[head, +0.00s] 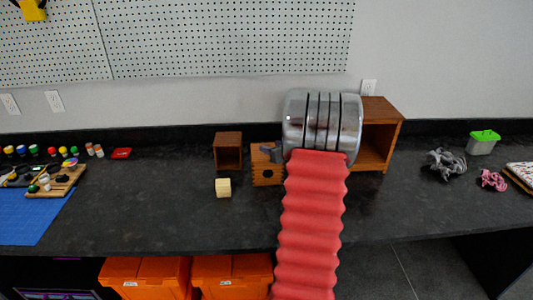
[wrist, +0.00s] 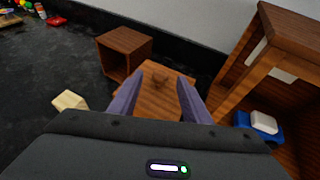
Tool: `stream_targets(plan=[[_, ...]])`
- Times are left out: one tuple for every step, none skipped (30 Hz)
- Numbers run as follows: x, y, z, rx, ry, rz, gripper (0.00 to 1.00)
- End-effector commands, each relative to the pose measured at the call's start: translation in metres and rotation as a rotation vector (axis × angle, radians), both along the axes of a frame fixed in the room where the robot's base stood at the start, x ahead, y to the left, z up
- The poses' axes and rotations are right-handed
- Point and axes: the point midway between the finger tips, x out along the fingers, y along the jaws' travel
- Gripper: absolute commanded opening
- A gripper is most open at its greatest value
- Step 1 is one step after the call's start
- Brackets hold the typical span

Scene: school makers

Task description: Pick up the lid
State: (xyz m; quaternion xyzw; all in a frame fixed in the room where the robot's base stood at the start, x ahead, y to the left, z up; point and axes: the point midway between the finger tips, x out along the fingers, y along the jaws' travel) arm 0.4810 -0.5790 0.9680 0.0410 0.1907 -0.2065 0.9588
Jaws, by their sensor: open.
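A small wooden box (head: 267,176) with dark round holes stands on the black counter, partly hidden by my arm in the head view. One purple finger also shows at the box in the head view, beside my silver wrist. I cannot tell whether the fingers touch the lid.
An open brown cube (head: 228,150) stands left of the box and a pale block (head: 223,187) lies in front. A taller wooden shelf (head: 382,110) stands close on the right, with a blue-and-white item (wrist: 262,124) inside. A green-topped container (head: 483,143) is far right.

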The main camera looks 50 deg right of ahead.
Motion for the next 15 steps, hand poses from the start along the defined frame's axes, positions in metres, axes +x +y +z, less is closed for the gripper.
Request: stream_targets(plan=[[0.0015,-0.0003,-0.0012,0.0,0.001,0.0,0.43],[0.0018,-0.0005,-0.0014,0.0,0.001,0.0,0.43],[0.0018,-0.0005,-0.0013,0.0,0.001,0.0,0.43],[0.0018,-0.0005,-0.0013,0.0,0.001,0.0,0.43],[0.0016,-0.0005,-0.0012,0.0,0.001,0.0,0.43],[0.0017,-0.0004,-0.0011,0.0,0.001,0.0,0.43],[0.0015,-0.0005,-0.0011,0.0,0.001,0.0,0.43],[0.0016,-0.0004,-0.0011,0.0,0.001,0.0,0.43],[0.0016,-0.0004,-0.0011,0.0,0.001,0.0,0.43],[0.0018,-0.0005,-0.0012,0.0,0.001,0.0,0.43],[0.0023,-0.0007,-0.0014,0.001,0.001,0.001,0.43],[0.0034,-0.0011,-0.0022,0.001,0.001,0.001,0.43],[0.0046,-0.0016,-0.003,0.001,0.001,0.001,0.43],[0.0062,-0.0024,-0.0038,0.001,0.001,0.001,0.43],[0.009,-0.0037,-0.005,0.0,0.001,0.001,0.43]])
